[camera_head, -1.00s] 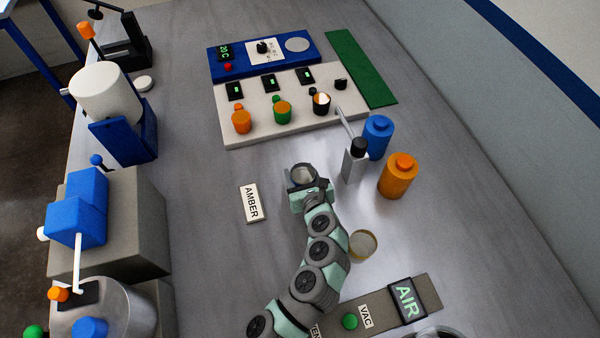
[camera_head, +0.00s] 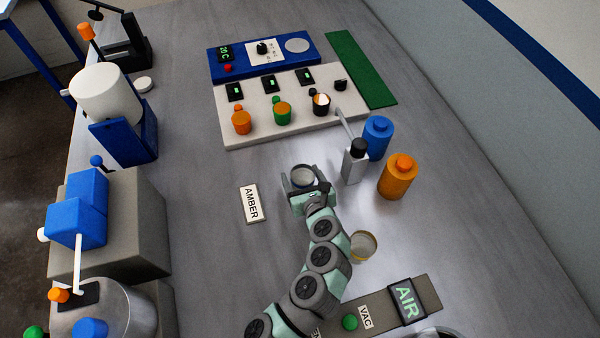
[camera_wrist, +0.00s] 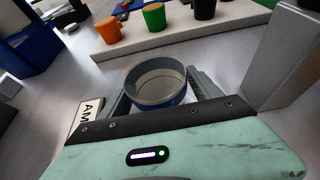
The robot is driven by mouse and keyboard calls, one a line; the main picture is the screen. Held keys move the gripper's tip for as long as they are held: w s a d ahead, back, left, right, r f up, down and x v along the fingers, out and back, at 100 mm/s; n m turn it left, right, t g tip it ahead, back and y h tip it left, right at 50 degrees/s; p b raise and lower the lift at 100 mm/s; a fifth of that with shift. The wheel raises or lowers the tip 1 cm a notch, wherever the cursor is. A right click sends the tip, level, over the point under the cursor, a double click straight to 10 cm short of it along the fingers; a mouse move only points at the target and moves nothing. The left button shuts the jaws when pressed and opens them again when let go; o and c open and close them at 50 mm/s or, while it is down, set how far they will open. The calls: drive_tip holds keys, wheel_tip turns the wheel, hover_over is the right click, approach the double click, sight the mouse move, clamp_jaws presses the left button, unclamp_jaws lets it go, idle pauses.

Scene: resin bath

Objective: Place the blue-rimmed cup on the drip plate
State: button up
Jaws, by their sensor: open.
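The blue-rimmed cup (camera_head: 302,175) stands on the grey bench in the middle of the head view. In the wrist view the cup (camera_wrist: 157,83) shows a pale inside and a blue band low on its outer side. My gripper (camera_head: 305,186) is open, with one finger on each side of the cup. In the wrist view its fingers flank the cup; I cannot tell whether either touches it. A pale plate (camera_head: 350,122) with orange, green and black cups lies farther back. I cannot tell for certain which surface is the drip plate.
An AMBER label block (camera_head: 252,204) lies left of the gripper. A grey dispenser (camera_head: 354,163), a blue bottle (camera_head: 378,137) and an orange bottle (camera_head: 398,177) stand close on the right. A yellow-rimmed cup (camera_head: 363,246) stands beside my arm. Bench between cup and pale plate is clear.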

drive_tip(key=v, duration=1)
drive_tip(key=shift+s+d+r+p, duration=0.1)
drive_tip(key=shift+s+p, duration=0.3)
idle(0.6)
